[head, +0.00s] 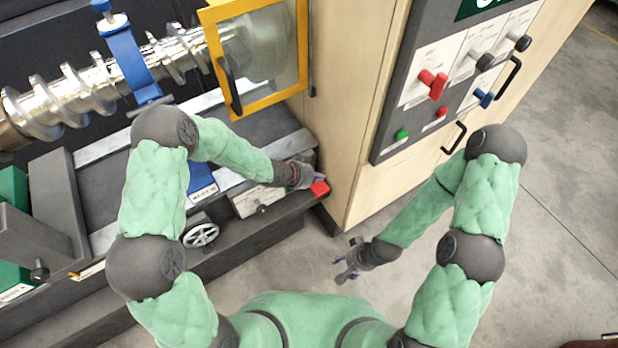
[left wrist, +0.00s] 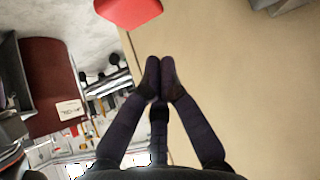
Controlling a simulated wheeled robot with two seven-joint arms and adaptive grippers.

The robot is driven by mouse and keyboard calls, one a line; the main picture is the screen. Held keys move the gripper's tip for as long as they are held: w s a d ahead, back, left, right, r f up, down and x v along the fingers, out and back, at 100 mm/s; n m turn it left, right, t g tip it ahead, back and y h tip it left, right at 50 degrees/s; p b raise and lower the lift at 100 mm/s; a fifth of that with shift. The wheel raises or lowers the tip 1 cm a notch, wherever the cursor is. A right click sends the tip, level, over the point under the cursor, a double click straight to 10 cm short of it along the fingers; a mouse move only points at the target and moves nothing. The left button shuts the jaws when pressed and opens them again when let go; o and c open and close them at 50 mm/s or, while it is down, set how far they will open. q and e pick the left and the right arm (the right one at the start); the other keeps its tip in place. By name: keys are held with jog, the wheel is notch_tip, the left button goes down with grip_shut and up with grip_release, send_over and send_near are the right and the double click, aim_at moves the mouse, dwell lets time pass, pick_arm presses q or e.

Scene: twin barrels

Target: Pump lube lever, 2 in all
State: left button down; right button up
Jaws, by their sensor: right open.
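The lube lever shows as a red block-shaped end (head: 320,189) at the right end of the machine bed in the head view. A red block, which looks like the same end, also shows at the top of the left wrist view (left wrist: 128,10). My left gripper (head: 318,177) is just above it in the head view, partly hidden by its own wrist; I cannot tell whether they touch. In the left wrist view its fingertips (left wrist: 160,68) meet, with nothing seen between them and the red block apart from them. My right gripper (head: 346,262) is open and empty above the floor.
A labelled pale panel with a knob (head: 258,203) and a handwheel (head: 201,235) are on the machine's front. A yellow-framed guard (head: 240,110) stands behind my left forearm. A beige cabinet (head: 350,120) with a control panel (head: 455,80) rises to the right. Floor around my right gripper is clear.

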aim_at(318, 191)
pick_arm(q)
jog(key=shift+a+f+b, duration=0.1)
jog(key=shift+f+b, duration=0.4)
jog(key=shift+f, duration=1.35)
jog(key=f+b, duration=0.1)
jog(key=b, duration=0.3)
jog(key=f+t+b, duration=0.1)
jog(key=b, duration=0.3)
jog(key=s+f+m+y+b, duration=0.1)
jog(key=b, duration=0.3)
jog(key=shift+d+t, duration=0.3)
jog(key=shift+s+f+b, duration=0.1)
jog(key=shift+f+b, duration=0.3)
jog(key=shift+b, duration=0.1)
jog(key=shift+d+f+b, duration=0.1)
jog(key=shift+f+b, duration=0.25)
jog(key=shift+f, duration=0.3)
jog(key=shift+s, duration=0.1)
